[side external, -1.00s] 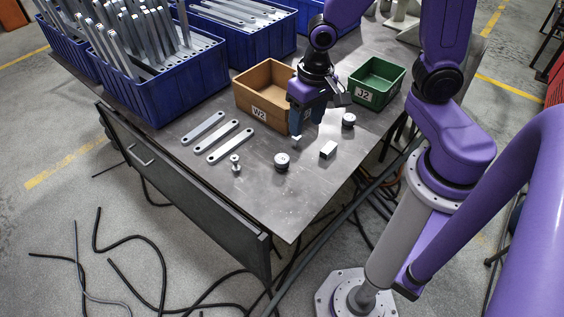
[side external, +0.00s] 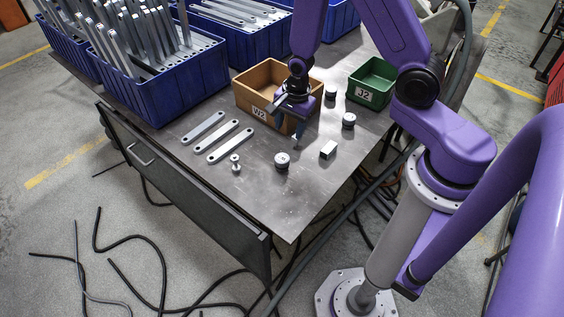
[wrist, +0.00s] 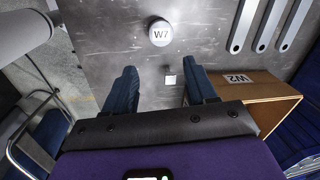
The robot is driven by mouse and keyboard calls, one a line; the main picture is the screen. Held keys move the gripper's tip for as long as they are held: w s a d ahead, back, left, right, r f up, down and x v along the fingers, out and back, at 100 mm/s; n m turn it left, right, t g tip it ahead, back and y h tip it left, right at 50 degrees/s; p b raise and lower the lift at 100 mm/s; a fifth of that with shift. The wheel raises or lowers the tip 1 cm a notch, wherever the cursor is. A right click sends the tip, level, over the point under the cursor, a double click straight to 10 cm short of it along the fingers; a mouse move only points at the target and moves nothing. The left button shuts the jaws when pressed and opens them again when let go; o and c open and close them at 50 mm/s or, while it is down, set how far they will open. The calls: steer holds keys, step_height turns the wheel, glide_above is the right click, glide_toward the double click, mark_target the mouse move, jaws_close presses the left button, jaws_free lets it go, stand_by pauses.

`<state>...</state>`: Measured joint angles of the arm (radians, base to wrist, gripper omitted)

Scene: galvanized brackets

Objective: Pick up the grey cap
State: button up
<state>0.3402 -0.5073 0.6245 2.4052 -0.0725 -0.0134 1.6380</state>
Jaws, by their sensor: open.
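A small light grey square piece (wrist: 171,80) lies on the table between my finger tips in the wrist view; it may be the grey cap. In the side view it is mostly hidden by a finger. My gripper (side external: 290,122) is open and empty, pointing down over the table in front of the tan box; its two blue fingers show spread apart in the wrist view (wrist: 162,75). A round piece marked W7 (wrist: 160,32) stands beyond the finger tips, apart from them; it also shows in the side view (side external: 282,160).
The tan W2 box (side external: 250,108) is close beside my gripper. A green J2 box (side external: 366,97), round pieces (side external: 349,120) (side external: 330,92), a small block (side external: 328,150), a bolt-like piece (side external: 235,163) and flat bars (side external: 223,133) surround it. The near table corner is clear.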

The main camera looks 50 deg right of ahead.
glide_above(283, 158)
steer(key=f, duration=0.8)
steer(key=shift+s+d+f, duration=0.25)
steer(key=shift+s+f, duration=0.1)
steer(key=shift+f, duration=0.05)
steer(key=shift+w+a+f, duration=0.1)
steer(key=shift+w+f, duration=0.05)
steer(key=shift+f, duration=0.8)
steer(key=shift+w+a+f, duration=0.1)
steer(key=shift+f, duration=0.85)
steer(key=shift+w+a+f, duration=0.1)
steer(key=shift+w+f, duration=0.05)
steer(key=shift+f, duration=0.8)
steer(key=c, duration=0.8)
